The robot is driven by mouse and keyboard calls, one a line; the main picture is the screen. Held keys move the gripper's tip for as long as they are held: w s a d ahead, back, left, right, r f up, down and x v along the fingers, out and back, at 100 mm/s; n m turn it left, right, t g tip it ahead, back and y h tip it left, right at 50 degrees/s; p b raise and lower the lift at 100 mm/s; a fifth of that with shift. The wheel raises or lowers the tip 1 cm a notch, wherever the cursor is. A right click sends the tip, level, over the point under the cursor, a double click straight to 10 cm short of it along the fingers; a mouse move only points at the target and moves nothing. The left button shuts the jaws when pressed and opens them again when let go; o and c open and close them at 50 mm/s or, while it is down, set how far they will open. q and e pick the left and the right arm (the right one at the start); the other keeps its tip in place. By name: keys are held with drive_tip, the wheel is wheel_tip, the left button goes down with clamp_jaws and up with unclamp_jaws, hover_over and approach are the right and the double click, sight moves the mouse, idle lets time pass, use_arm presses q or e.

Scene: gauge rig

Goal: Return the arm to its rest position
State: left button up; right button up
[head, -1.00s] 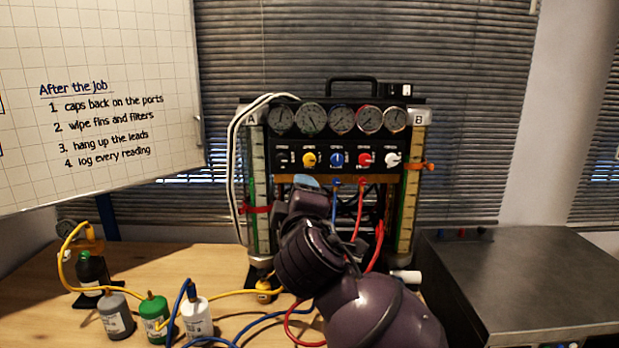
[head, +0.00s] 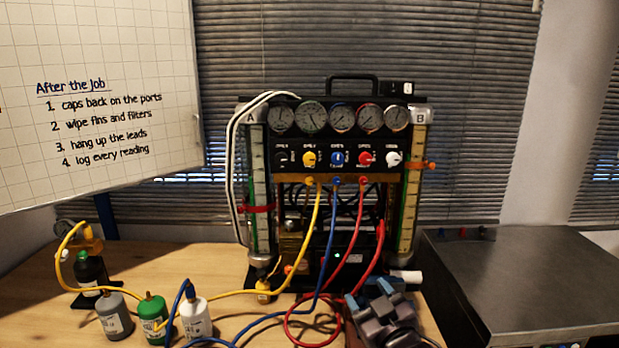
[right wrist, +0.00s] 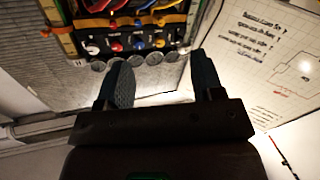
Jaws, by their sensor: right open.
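My right gripper (head: 387,295) shows at the bottom of the head view, right of centre, in front of the gauge rig's base. Its jaws are open with nothing between them. In the right wrist view its two dark fingers (right wrist: 160,82) stand apart, with the gauge rig (right wrist: 130,30) upside down beyond them. The gauge rig (head: 336,152) stands on the bench with a row of round gauges, coloured knobs and yellow, blue and red hoses. My left gripper is not in view.
The wooden bench (head: 190,262) carries a grey bottle (head: 114,318), a green bottle (head: 152,320) and a white bottle (head: 196,318) at the front left. Hoses loop across the bench. A grey metal unit (head: 525,270) stands at right. A whiteboard (head: 95,95) hangs at upper left.

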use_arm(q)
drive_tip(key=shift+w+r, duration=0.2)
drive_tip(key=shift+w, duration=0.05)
use_arm(e)
drive_tip(key=s+d+f+m+g+h, duration=0.2)
drive_tip(key=s+d+f, duration=0.6)
drive_tip(key=s+f, duration=0.5)
drive_tip(key=s+d+f+m+g+h, duration=0.3)
drive_tip(key=s+d+f, duration=0.5)
drive_tip(key=s+f, duration=0.4)
drive_tip(key=shift+s+d+f+m+g+h, duration=0.3)
drive_tip(key=shift+s+f+m+g, duration=0.1)
drive_tip(key=shift+f, duration=0.4)
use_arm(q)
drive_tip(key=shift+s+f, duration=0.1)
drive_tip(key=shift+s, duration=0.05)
use_arm(e)
drive_tip(key=shift+w+a, duration=0.1)
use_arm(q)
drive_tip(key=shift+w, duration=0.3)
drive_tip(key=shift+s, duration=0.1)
